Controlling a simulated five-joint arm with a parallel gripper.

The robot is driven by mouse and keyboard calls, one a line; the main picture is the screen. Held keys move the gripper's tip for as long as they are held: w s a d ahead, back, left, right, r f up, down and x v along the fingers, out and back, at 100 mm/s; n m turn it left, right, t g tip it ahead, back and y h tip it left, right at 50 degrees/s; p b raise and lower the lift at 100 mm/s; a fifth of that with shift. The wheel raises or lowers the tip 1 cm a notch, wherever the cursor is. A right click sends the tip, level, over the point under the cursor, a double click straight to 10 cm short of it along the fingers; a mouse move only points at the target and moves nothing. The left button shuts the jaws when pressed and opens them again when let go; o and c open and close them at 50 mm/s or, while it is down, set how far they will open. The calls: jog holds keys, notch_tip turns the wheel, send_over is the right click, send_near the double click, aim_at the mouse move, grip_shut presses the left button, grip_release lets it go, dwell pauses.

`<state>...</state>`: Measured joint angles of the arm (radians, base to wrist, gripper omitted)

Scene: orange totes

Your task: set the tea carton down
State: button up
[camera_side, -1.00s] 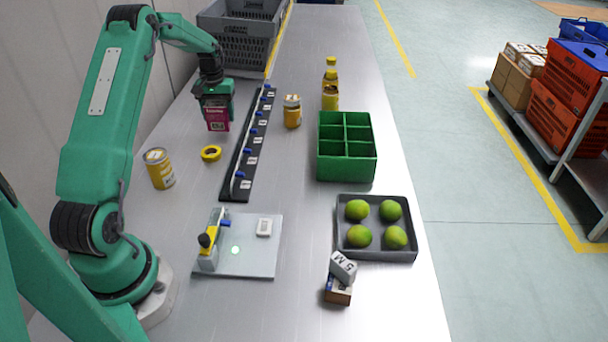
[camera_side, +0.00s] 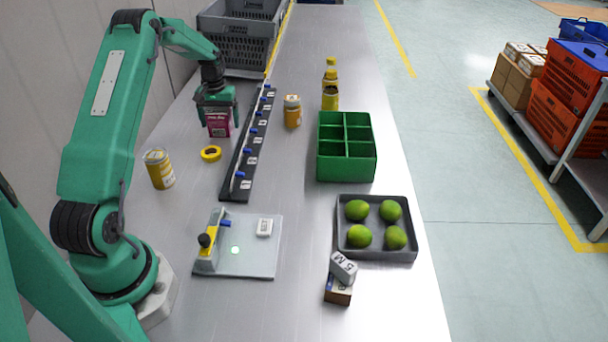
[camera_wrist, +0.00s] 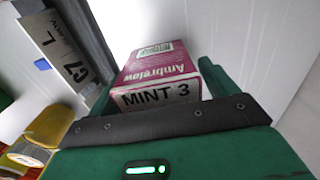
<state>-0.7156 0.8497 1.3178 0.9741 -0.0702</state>
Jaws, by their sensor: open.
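The tea carton (camera_side: 219,129) is a magenta box standing upright on the steel bench, left of the black rail, its upper part hidden by my gripper in the side view. In the wrist view the carton (camera_wrist: 160,70) shows a white end marked "MINT 3". My gripper (camera_side: 218,113) is open around the carton. In the wrist view my gripper (camera_wrist: 158,85) has a finger on each side of it, with a visible gap at the right finger.
The black rail (camera_side: 236,176) with blue clips runs close to the carton's right. A yellow tape roll (camera_side: 211,153) and a yellow can (camera_side: 158,169) are nearer. A jar (camera_side: 292,111) and green divided box (camera_side: 346,170) stand to the right; a grey crate (camera_side: 240,50) is behind.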

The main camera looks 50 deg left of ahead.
jog(key=shift+r, duration=0.1)
notch_tip(320, 180, up, 11)
jog(key=shift+r, duration=0.55)
dwell(0.7)
